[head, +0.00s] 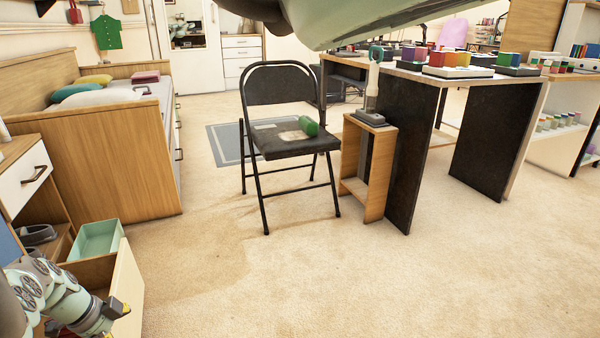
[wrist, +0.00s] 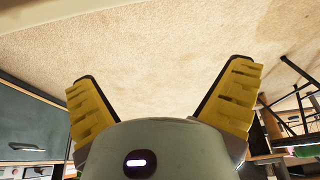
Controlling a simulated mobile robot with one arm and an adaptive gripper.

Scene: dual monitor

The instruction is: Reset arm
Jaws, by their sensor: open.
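My arm shows at the lower left of the head view, where my gripper (head: 115,318) is partly cut off by the bottom edge. It is beside the open drawer with a pale green box in it. In the wrist view my gripper (wrist: 162,75) has its two yellow ribbed fingers spread wide apart. Nothing is between them; only beige carpet shows beyond.
The open drawer (head: 128,290) holds the pale green box (head: 97,240) close to my arm. A black folding chair (head: 283,142) with a green cylinder (head: 308,127) on it stands mid-room. A small wooden stand (head: 364,165) and a desk (head: 412,150) are right of it. The front carpet is clear.

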